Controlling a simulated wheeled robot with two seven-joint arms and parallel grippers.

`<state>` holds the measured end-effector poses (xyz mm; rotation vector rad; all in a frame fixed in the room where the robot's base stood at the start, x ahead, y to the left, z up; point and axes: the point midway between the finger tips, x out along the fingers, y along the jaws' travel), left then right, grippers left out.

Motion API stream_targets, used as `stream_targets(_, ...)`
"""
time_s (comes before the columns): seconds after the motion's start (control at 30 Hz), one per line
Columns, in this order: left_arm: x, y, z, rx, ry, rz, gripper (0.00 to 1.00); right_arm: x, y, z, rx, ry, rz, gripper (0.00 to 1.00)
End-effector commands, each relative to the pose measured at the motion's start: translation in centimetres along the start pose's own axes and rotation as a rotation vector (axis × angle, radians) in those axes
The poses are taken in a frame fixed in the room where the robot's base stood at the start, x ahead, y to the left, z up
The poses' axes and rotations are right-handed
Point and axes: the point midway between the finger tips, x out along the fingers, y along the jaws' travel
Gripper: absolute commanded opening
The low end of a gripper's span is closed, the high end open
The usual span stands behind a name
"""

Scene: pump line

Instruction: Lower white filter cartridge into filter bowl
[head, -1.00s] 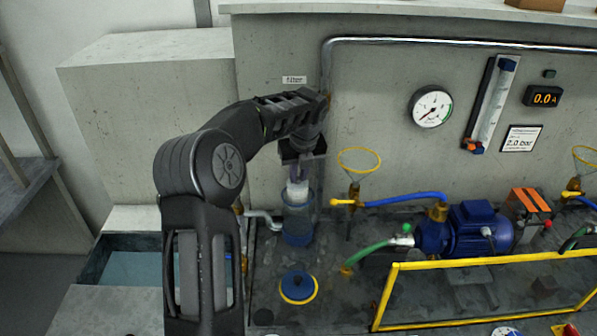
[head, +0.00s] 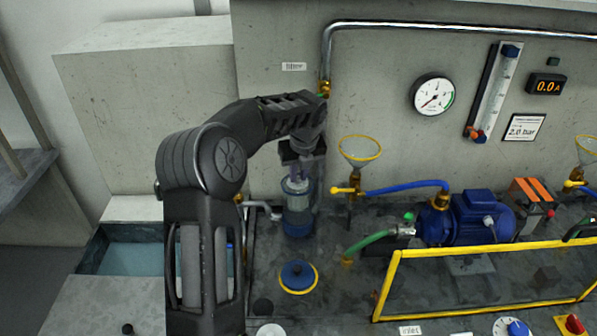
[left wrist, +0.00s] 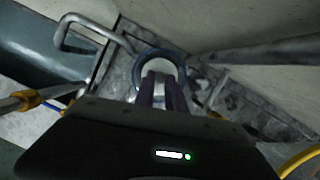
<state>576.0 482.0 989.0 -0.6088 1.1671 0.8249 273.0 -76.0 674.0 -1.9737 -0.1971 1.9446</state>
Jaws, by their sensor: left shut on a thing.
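The filter bowl (head: 298,222) is a clear bluish cylinder standing upright on the dark bench below the "filter" label. The white filter cartridge (head: 296,184) is at the bowl's mouth, mostly inside it, with its upper end showing near the rim. My left gripper (head: 302,165) is directly above the bowl, pointing down and shut on the cartridge's top. In the left wrist view the two fingers reach to the white cartridge (left wrist: 158,66), which sits within the round dark rim of the bowl (left wrist: 140,60). The cartridge's lower end is hard to make out through the bowl wall. My right gripper is not in view.
A blue cap with a yellow ring (head: 298,277) lies in front of the bowl. A yellow-rimmed funnel (head: 360,150) with a yellow valve stands close right. A vertical pipe runs behind the bowl. The blue pump (head: 480,217) and yellow guard frame (head: 390,280) are further right.

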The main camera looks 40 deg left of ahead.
Motion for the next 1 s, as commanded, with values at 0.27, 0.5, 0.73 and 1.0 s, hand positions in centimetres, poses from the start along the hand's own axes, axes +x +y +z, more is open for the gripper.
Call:
stream_targets(0.27, 1.2, 0.0, -0.3, 0.0, 0.0, 0.0, 0.0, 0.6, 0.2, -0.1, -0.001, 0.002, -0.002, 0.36)
stream_targets(0.5, 2.1, 0.0, -0.6, 0.0, -0.001, 0.0, 0.0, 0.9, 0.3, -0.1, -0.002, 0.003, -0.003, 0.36)
stream_targets(0.73, 2.9, 0.0, -0.9, 0.0, -0.001, 0.0, 0.0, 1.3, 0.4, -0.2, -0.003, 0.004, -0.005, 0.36)
stream_targets(1.0, 3.1, 0.0, -0.9, 0.0, -0.001, 0.0, 0.0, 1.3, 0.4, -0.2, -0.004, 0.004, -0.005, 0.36)
